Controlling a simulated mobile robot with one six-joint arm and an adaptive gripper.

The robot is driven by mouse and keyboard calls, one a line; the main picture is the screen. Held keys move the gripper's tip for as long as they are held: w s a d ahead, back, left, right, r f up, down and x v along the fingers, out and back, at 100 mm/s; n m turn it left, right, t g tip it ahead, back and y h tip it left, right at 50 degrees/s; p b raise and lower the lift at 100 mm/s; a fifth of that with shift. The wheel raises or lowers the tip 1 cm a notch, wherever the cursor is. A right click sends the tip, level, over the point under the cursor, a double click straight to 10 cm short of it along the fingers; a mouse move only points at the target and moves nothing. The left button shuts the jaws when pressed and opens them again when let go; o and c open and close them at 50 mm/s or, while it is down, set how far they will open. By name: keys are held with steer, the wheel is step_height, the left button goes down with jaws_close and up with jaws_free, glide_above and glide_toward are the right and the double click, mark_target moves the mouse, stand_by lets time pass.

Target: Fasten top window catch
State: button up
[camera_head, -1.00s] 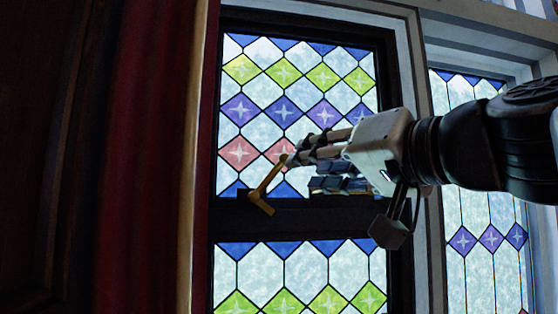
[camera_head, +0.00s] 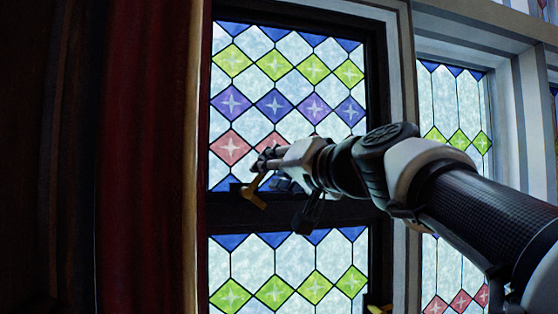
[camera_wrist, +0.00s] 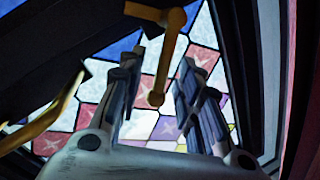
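The top window catch (camera_head: 254,192) is a brass lever on the dark rail below the upper stained-glass pane. Its arm slants up and right from the pivot, and its upper end is partly hidden by my gripper (camera_head: 266,160). In the wrist view the catch (camera_wrist: 168,52) comes down from its mount at the top, with its rounded end between my two fingers. My gripper (camera_wrist: 158,88) is open, with a finger on each side of the lever. Gaps show on both sides, and I see no clear contact.
A second brass piece (camera_wrist: 48,112) crosses the left of the wrist view. Another brass catch (camera_head: 378,309) shows at the head view's bottom edge. A dark red curtain (camera_head: 150,160) hangs left of the window. The window frame (camera_head: 380,100) stands right of the upper pane.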

steer(key=shift+a+p+x, duration=0.2)
steer(key=shift+p+x, duration=0.15)
steer(key=shift+x, duration=0.75)
steer(key=shift+w+a, duration=0.1)
steer(key=shift+w, duration=0.2)
steer(key=shift+s, duration=0.1)
steer(key=shift+c, duration=0.6)
jaws_close()
